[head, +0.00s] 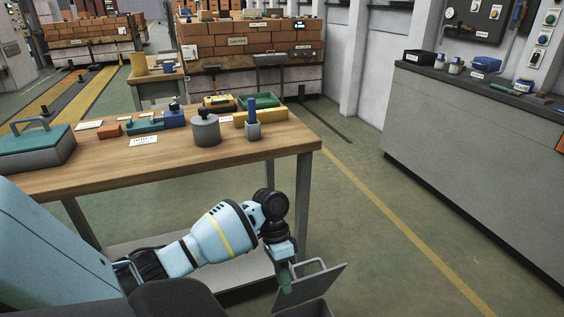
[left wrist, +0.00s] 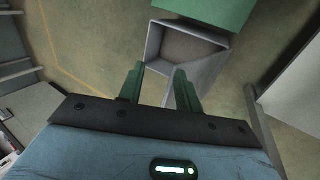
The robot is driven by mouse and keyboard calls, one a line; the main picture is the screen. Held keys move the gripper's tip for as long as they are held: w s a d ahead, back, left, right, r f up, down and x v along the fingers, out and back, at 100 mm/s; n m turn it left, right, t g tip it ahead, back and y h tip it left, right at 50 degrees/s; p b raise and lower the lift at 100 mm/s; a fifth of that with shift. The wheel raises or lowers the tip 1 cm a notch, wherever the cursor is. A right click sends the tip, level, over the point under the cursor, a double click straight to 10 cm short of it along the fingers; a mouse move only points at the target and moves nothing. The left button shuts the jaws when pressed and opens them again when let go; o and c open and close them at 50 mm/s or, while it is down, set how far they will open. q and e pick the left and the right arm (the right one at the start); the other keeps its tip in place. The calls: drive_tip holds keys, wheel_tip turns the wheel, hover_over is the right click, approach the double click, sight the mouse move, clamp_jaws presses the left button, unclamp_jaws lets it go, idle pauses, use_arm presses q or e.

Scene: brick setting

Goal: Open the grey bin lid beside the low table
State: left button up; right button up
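The grey bin (head: 314,308) stands on the floor at the bottom of the head view, beside the wooden-topped table (head: 100,180). My left gripper (head: 288,277) is at the lid's left side, close to the handle. In the left wrist view its two green fingers (left wrist: 157,74) are apart, with nothing clearly held between them. Whether a finger touches the lid I cannot tell. My right gripper is not in view.
The table carries a grey canister (head: 205,130), a cup with a blue item (head: 252,130) and a teal-topped box (head: 35,148). A long grey counter (head: 470,150) lines the right wall. The green floor between table and counter is clear.

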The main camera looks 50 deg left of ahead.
use_arm(q)
drive_tip(key=shift+s+d, duration=0.1)
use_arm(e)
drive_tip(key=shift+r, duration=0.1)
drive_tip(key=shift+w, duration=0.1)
use_arm(q)
drive_tip(key=shift+a+r, duration=0.15)
drive_tip(key=shift+a, duration=0.05)
drive_tip(key=w+a+r+p, duration=0.1)
drive_tip(key=w+a+r, duration=0.1)
drive_tip(key=a+r, duration=0.2)
drive_tip(key=shift+w+a, duration=0.35)
drive_tip(key=shift+a, duration=1.2)
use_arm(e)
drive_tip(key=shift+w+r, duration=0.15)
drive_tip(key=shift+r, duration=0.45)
use_arm(q)
drive_tip(key=shift+p, duration=0.65)
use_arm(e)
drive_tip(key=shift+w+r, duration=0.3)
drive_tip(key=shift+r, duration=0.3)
use_arm(q)
drive_tip(key=shift+w, duration=0.1)
